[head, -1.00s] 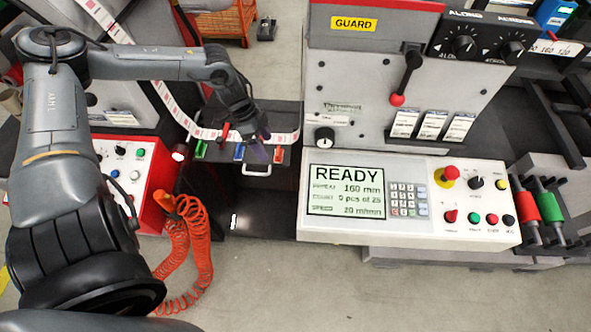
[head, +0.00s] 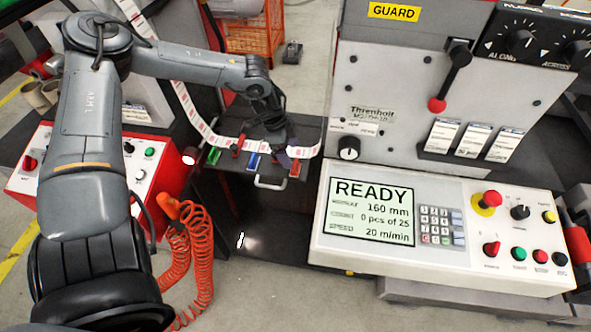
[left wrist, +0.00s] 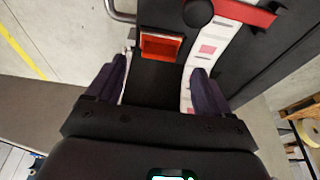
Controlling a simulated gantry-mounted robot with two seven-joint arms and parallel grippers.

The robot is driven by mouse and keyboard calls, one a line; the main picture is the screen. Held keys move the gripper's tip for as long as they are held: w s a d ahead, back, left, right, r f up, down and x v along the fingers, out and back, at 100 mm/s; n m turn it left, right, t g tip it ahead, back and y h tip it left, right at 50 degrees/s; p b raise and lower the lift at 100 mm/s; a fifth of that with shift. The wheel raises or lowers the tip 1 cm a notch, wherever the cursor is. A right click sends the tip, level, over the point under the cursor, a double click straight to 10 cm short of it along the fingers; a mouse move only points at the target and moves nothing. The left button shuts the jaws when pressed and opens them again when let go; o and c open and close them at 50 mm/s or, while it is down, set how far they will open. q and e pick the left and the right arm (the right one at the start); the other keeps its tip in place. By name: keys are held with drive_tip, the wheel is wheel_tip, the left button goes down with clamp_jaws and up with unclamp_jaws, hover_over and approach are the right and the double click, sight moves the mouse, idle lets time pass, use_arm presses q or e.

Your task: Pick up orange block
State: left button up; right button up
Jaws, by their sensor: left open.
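The orange block (head: 294,168) sits at the right end of the small dark plate on the splice station, partly covered by my gripper in the head view. In the left wrist view the orange block (left wrist: 161,47) lies ahead of the fingertips, roughly centred between them. My left gripper (head: 284,156) is over the plate close beside the orange block. In the left wrist view its two dark fingers (left wrist: 155,82) are spread wide with nothing between them but the dark plate and the label strip beyond. My right gripper is in neither view.
A blue block (head: 253,161) and a green block (head: 214,155) sit left along the plate. A label web (head: 194,112) runs across it, with a red clamp (left wrist: 245,12) nearby. A metal handle (head: 270,184) projects in front. The control panel (head: 335,255) stands close right; an orange coiled hose (head: 180,260) hangs left.

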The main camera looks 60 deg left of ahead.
sight(296, 164)
use_arm(q)
drive_tip(key=shift+b+x, duration=1.05)
drive_tip(key=shift+x, duration=1.2)
drive_tip(key=shift+d+f, duration=0.15)
drive_tip(key=shift+f, duration=0.25)
drive_tip(key=c, duration=1)
drive_tip(key=shift+w+r, duration=0.1)
drive_tip(key=shift+r, duration=0.45)
wheel_tip(296, 164, up, 9)
drive_tip(key=p, duration=0.3)
